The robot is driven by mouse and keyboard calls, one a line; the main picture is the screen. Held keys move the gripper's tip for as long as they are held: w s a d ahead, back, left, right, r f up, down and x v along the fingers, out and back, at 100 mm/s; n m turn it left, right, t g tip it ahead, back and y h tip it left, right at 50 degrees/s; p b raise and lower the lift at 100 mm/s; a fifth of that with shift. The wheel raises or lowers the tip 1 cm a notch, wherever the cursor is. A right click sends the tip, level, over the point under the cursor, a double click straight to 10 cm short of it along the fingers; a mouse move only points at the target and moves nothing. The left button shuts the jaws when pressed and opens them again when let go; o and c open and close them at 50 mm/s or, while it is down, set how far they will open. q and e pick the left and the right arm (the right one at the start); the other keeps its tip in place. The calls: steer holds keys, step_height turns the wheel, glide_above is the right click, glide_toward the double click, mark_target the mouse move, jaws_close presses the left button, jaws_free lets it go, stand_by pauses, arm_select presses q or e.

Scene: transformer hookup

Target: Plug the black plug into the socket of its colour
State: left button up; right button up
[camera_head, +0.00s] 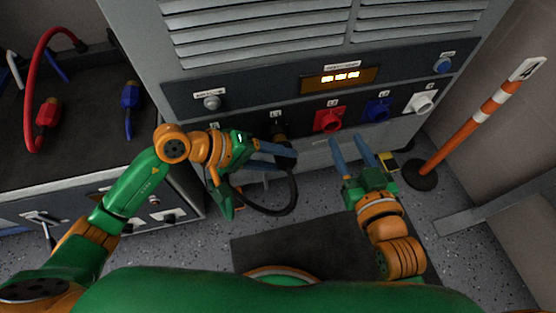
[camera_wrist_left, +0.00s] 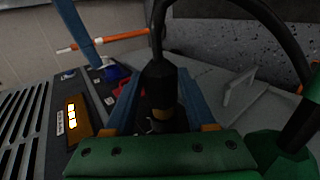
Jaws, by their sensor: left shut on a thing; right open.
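My left gripper (camera_head: 288,155) is shut on the black plug (camera_wrist_left: 158,85), just in front of the cabinet's socket row. In the left wrist view the plug stands between the two blue fingers, with its black cable looping off it. In the head view the cable (camera_head: 293,195) hangs in a loop below the gripper. The black socket (camera_head: 279,130) under the L1 label is just above the fingertips, partly hidden. I cannot tell whether the plug touches or enters it. My right gripper (camera_head: 347,139) is open and empty, below the red socket (camera_head: 328,120).
The blue socket (camera_head: 377,108) and white socket (camera_head: 424,102) are further right on the panel. A bench (camera_head: 85,150) at the left holds a red plug (camera_head: 47,113) and a blue plug (camera_head: 131,95). An orange-and-white post (camera_head: 487,110) stands at the right.

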arm_select(q)
steer(key=shift+w+a+b, duration=0.3)
steer(key=shift+w+b, duration=0.55)
steer(key=shift+w, duration=0.1)
steer(key=o, duration=1.5)
steer(key=v, duration=0.7)
steer(key=shift+a, duration=0.1)
